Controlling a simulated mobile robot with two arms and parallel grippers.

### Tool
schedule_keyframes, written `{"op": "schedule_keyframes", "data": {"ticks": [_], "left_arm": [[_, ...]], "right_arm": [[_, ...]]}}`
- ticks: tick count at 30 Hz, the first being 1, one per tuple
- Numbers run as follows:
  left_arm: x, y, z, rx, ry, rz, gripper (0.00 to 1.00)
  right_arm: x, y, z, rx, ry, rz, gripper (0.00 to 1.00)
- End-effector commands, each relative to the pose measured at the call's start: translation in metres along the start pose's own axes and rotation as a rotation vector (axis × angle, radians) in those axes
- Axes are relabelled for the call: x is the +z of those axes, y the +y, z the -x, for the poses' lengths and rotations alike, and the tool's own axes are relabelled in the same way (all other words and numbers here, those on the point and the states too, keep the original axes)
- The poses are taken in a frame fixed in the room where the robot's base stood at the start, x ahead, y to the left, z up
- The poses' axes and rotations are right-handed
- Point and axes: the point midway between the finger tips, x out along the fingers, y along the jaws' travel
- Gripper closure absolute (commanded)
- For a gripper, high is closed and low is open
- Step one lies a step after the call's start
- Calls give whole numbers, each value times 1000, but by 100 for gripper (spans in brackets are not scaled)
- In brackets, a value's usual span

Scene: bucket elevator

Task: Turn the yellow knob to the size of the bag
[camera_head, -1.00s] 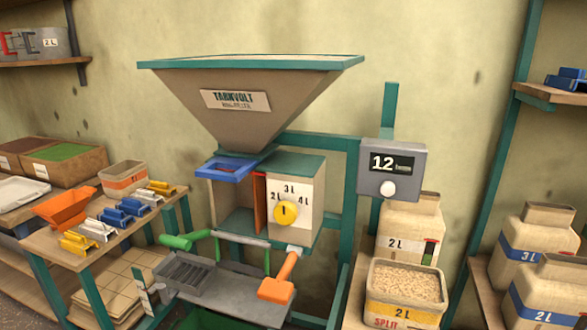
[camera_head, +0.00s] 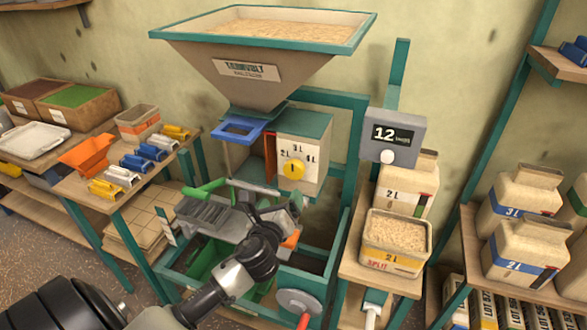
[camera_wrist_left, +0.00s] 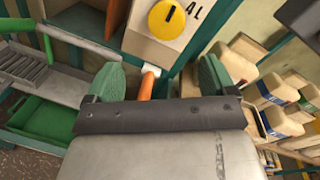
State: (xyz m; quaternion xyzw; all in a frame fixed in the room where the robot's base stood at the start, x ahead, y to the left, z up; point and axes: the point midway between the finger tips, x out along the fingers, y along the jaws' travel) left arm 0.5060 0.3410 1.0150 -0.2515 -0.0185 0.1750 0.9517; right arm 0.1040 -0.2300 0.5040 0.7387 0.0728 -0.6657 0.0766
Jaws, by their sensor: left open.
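The yellow knob (camera_head: 294,169) sits on the front of the beige box under the hopper, with 2 L, 3 L and 4 L printed around it. Its dark mark stands about upright, toward 3 L. The knob also shows at the top of the left wrist view (camera_wrist_left: 168,18). My left gripper (camera_head: 282,212) is below the knob, apart from it. In the left wrist view its green fingers (camera_wrist_left: 160,78) are spread with nothing held; an orange handle (camera_wrist_left: 147,86) shows beyond them. I cannot make out a bag under the machine. My right gripper is not in view.
A hopper (camera_head: 255,80) of grain stands above the box. A grey display (camera_head: 392,137) reads 12. A 2 L grain bin (camera_head: 395,240) and labelled 2 L and 3 L containers (camera_head: 525,248) stand right.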

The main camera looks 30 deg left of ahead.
Motion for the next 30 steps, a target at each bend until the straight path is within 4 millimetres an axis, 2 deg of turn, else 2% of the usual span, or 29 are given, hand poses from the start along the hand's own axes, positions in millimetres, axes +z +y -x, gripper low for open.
{"op": "schedule_keyframes", "data": {"ticks": [3,6,11,21,25,30], "left_arm": [[7,-5,-9,-39,-29,-114,15],[9,-6,-14,-49,-38,-147,15],[11,-8,-35,-49,-38,-147,15],[12,-11,-97,-47,-36,-143,15],[12,-11,-111,-47,-36,-143,15],[12,-11,-118,-48,-35,-144,15]], "right_arm": [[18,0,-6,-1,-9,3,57],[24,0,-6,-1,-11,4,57],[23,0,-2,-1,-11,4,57],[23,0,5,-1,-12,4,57],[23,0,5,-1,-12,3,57],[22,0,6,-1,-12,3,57]]}}
